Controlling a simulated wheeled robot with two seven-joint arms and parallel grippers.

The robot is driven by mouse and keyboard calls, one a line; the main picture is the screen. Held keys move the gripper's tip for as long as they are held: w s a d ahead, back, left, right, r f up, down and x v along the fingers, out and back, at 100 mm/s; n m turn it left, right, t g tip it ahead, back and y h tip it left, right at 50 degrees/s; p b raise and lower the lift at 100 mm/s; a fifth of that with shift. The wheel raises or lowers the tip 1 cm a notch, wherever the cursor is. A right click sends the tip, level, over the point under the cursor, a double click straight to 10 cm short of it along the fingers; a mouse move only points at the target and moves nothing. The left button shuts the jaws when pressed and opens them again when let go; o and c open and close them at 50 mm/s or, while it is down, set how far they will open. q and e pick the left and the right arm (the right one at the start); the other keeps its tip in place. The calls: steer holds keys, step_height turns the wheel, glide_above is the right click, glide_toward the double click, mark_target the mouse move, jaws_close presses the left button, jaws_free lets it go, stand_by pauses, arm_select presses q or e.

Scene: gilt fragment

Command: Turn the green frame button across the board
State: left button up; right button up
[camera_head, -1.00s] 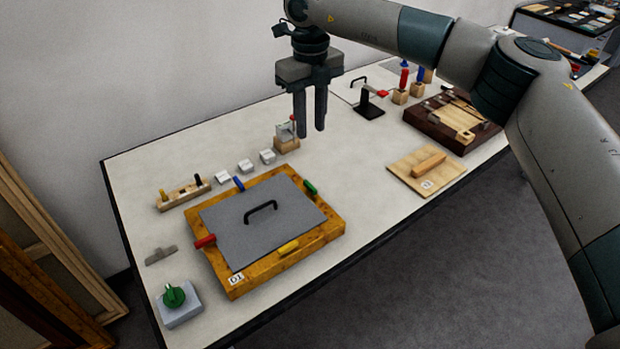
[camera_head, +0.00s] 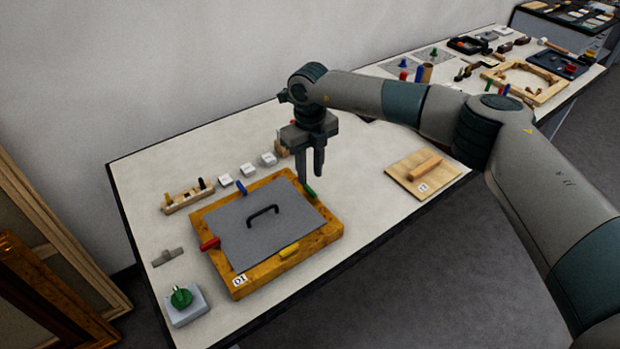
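The wooden frame (camera_head: 328,234) lies on the table around a grey board (camera_head: 243,236) with a black handle (camera_head: 263,211). The green frame button (camera_head: 309,191) sits on the frame's far right side. A red button (camera_head: 210,244) is on the left, a blue one (camera_head: 241,188) at the back and a yellow one (camera_head: 289,250) at the front. My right gripper (camera_head: 311,178) points down just above the green button, its fingers slightly apart with nothing seen between them. Whether it touches the button I cannot tell. My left gripper is not in view.
A grey block with a green knob (camera_head: 181,297) stands at the front left. A wooden holder with pegs (camera_head: 187,197) and white blocks (camera_head: 247,169) lie behind the frame. A wooden board with a bar (camera_head: 422,172) lies at right.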

mark_target(310, 189)
steer(key=shift+f+p, duration=0.75)
steer(key=shift+f, duration=1.85)
jaws_close()
